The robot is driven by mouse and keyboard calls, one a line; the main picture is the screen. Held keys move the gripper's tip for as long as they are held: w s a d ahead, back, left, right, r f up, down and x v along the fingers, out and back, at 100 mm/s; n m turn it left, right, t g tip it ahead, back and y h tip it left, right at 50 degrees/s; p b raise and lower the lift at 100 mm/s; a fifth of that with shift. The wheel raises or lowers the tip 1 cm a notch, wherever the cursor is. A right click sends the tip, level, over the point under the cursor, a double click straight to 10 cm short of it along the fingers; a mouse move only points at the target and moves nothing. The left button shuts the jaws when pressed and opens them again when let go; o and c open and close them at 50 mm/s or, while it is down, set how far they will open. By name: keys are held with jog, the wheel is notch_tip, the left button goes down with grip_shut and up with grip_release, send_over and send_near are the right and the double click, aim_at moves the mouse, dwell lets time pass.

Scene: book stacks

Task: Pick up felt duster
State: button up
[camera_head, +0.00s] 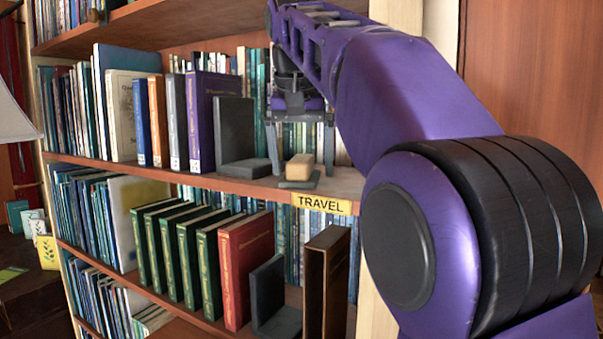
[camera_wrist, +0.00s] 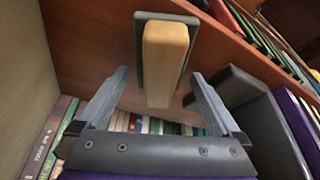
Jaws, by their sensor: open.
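The felt duster is a pale wooden block (camera_head: 299,168) on a dark grey felt pad (camera_head: 300,182). It lies on the middle shelf near its front edge, above the yellow label. My gripper (camera_head: 302,165) comes from above with its fingers open, one on each side of the duster. In the wrist view the duster (camera_wrist: 164,55) stands between and beyond the fingertips (camera_wrist: 158,77), with a gap on both sides. The jaws hold nothing. I cannot tell exactly how far the fingertips are above the shelf.
A dark bookend (camera_head: 234,135) and a purple book (camera_head: 199,115) stand left of the duster; the bookend is close to the right finger in the wrist view. Books line the back. A yellow TRAVEL label (camera_head: 322,203) is on the shelf edge. A brown slipcase (camera_head: 325,285) stands below.

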aim_at(303, 156)
jog(key=shift+f, duration=0.2)
jog(key=shift+c, duration=0.2)
jog(key=c, duration=1.4)
jog(key=shift+c, duration=0.2)
jog(key=shift+r, duration=0.2)
notch_tip(303, 156, up, 2)
jog(key=shift+r+p, duration=0.1)
jog(key=shift+p, duration=0.55)
jog(key=shift+w+r, duration=0.1)
jog(key=shift+r, duration=0.5)
jog(key=s+a+b, duration=0.2)
jog(key=s+a, duration=0.8)
jog(key=s, duration=0.5)
jog(key=shift+b, duration=0.3)
jog(key=shift+s+r, duration=0.1)
